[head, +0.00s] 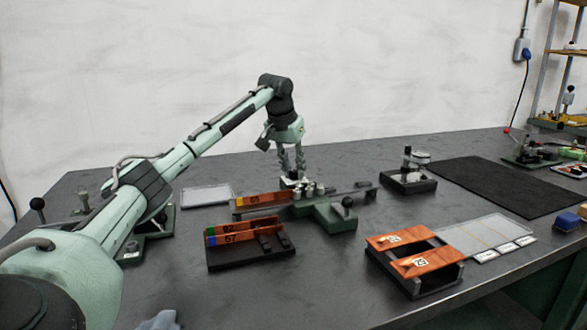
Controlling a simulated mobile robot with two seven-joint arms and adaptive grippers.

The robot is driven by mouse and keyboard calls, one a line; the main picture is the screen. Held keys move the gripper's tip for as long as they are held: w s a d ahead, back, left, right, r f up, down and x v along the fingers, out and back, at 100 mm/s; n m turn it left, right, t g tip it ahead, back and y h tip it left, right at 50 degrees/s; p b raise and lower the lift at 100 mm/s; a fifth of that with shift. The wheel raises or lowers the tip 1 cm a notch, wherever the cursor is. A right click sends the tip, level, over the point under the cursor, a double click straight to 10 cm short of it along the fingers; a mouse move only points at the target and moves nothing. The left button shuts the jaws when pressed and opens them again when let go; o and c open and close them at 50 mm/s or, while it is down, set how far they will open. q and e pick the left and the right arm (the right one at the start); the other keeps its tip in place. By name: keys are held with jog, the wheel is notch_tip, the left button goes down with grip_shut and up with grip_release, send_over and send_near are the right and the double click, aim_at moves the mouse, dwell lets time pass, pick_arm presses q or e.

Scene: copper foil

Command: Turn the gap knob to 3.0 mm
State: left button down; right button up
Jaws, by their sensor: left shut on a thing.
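The green bench device (328,212) stands mid-table, with several small metal cylinders on top and a black ball lever (347,203) at its right. My left gripper (291,177) points straight down at the back left of this device. Its fingers are shut on a small part there, which I take to be the gap knob; the fingers mostly hide it. The scale and its reading are too small to make out. My right gripper is not in view.
A copper-coloured strip (262,199) lies at the device's left. A black rack (250,256) with numbered strips stands in front. Copper plates (428,262) sit on a stand at the right.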

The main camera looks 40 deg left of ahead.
pick_arm(q)
jog(key=shift+m+h, duration=0.7)
jog(key=shift+m, duration=1.1)
jog(key=m+h, duration=0.1)
jog(key=m, duration=0.2)
jog(key=shift+a+m, duration=0.15)
jog(key=shift+m, duration=0.15)
jog(key=m+h, duration=0.1)
jog(key=m, duration=0.1)
jog(key=m+g+h, duration=0.1)
jog(key=m, duration=0.2)
jog(key=shift+w+a, duration=0.1)
jog(key=shift+m+g+h, duration=0.4)
jog(key=shift+m, duration=0.9)
jog(key=shift+a, duration=0.1)
